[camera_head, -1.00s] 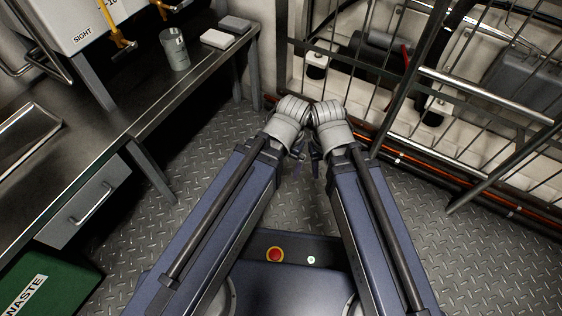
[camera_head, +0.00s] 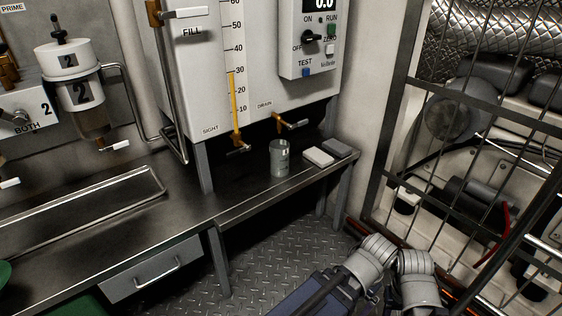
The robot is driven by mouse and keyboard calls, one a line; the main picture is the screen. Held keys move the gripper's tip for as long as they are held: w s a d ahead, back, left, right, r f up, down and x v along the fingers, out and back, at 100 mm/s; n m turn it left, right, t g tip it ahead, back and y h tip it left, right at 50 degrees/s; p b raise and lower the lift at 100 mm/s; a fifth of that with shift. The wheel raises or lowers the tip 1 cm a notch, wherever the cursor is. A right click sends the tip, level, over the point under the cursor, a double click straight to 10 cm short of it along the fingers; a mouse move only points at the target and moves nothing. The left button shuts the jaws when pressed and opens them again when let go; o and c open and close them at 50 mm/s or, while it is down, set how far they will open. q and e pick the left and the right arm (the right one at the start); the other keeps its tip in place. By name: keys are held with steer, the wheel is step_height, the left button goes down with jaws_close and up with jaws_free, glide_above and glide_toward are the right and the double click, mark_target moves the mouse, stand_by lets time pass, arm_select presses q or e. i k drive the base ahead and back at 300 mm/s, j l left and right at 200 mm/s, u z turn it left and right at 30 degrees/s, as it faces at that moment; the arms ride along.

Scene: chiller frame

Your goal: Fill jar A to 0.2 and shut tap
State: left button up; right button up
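A grey metal-looking jar (camera_head: 279,160) stands upright on the steel bench, below and slightly left of the drain tap (camera_head: 288,124). Its marking is too small to read, so I cannot tell whether it is jar A. Another tap (camera_head: 238,146) sits under the sight tube (camera_head: 233,95), whose amber column reaches about 30.
A control box (camera_head: 311,45) with a display partly cut off is on the white tank (camera_head: 200,75). Two flat blocks, one white (camera_head: 318,157) and one grey (camera_head: 336,148), lie right of the jar. A wire cage (camera_head: 385,185) stands at the right.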

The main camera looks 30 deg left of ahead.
mark_target(300, 124)
steer(key=i+j+u, duration=0.2)
steer(key=u, duration=0.2)
steer(key=i+j+u, duration=0.35)
steer(key=k+l, duration=0.1)
